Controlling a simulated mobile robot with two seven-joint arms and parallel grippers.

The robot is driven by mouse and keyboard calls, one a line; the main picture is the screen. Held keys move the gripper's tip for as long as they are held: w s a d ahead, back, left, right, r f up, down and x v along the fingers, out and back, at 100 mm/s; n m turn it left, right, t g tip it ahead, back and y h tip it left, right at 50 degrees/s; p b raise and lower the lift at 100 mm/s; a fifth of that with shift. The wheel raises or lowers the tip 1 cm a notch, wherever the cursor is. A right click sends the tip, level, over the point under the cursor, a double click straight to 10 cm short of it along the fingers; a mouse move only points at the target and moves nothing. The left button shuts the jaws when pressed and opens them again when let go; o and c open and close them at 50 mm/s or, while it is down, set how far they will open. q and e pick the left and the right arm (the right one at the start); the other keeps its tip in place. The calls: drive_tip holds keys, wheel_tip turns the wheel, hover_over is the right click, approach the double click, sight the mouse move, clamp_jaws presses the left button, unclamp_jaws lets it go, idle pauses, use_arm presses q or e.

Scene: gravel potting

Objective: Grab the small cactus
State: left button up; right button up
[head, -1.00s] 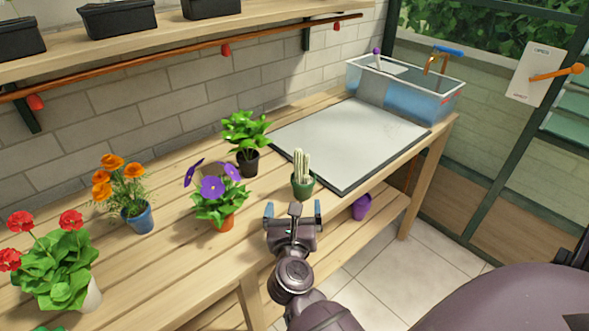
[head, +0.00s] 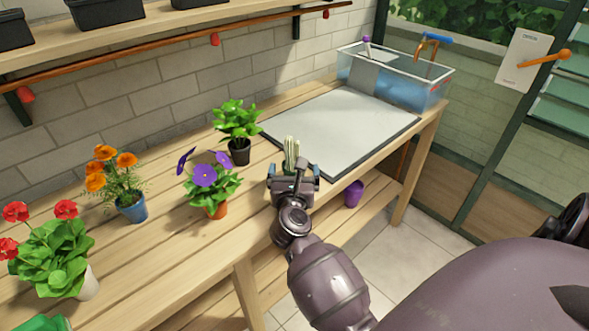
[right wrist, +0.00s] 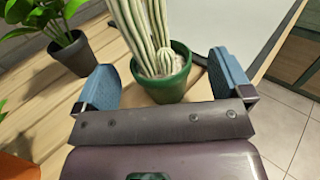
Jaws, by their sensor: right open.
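The small cactus (head: 291,150) has pale, ribbed stems and stands upright in a dark green pot near the front edge of the wooden bench. In the right wrist view its pot (right wrist: 165,88) sits between the two blue fingers, with a visible gap on each side. My right gripper (head: 294,171) is open and empty at the near side of the pot, its fingers reaching to either side. In the head view the gripper hides most of the pot. My left gripper is not in view.
A leafy plant in a black pot (head: 239,150) stands behind and left. Purple flowers (head: 209,178), orange flowers (head: 128,203) and red flowers (head: 55,255) stand further left. A grey board (head: 345,128) lies right of the cactus; a clear tub (head: 410,95) is beyond.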

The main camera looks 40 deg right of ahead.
drive_tip(key=shift+x, duration=1.1)
drive_tip(key=shift+c, duration=0.5)
